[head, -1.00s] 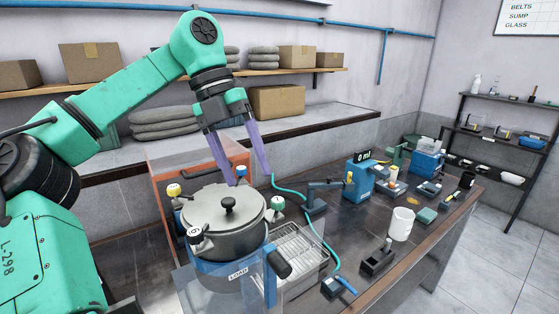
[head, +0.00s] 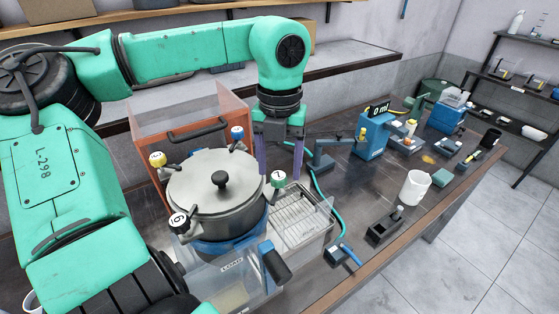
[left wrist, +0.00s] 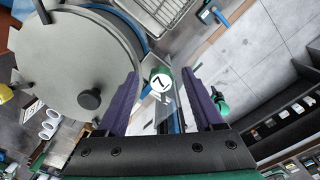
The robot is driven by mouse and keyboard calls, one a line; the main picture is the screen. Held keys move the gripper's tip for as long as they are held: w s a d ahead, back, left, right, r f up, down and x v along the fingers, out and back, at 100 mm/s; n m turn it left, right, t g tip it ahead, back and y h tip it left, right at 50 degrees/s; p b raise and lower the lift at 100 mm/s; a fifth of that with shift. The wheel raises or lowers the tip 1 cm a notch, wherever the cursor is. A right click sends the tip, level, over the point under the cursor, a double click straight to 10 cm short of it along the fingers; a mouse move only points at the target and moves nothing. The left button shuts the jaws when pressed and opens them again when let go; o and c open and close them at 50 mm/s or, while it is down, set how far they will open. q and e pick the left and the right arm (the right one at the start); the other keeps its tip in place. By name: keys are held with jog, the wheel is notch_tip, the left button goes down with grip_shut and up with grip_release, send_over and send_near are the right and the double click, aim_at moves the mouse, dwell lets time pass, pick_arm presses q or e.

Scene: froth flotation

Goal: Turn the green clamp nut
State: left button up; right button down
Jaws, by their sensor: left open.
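The green clamp nut (head: 277,180) has a white top with a dark mark that looks like a 7. It sits at the right edge of the lidded grey pot (head: 215,190). My left gripper (head: 280,170) is open and points down over the nut, its purple fingers to either side in the picture. In the left wrist view, the nut (left wrist: 160,82) shows between the two spread fingertips (left wrist: 160,88), with a gap on each side. I cannot tell whether the fingertips are level with it. My right gripper is not in view.
Yellow (head: 157,160), blue (head: 237,133) and black-and-white (head: 179,221) nuts stand around the pot. An orange-framed clear panel (head: 185,125) rises behind it. A wire rack (head: 298,212), a teal hose (head: 328,207) and a white beaker (head: 415,187) lie to the right.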

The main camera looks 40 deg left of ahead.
pick_arm(q)
jog(key=shift+s+d+f, duration=0.15)
jog(key=shift+f, duration=0.1)
jog(key=shift+s+d, duration=0.1)
jog(key=shift+s, duration=0.3)
jog(key=shift+c, duration=0.6)
jog(key=c, duration=0.5)
jog(key=shift+w, duration=0.15)
grip_shut()
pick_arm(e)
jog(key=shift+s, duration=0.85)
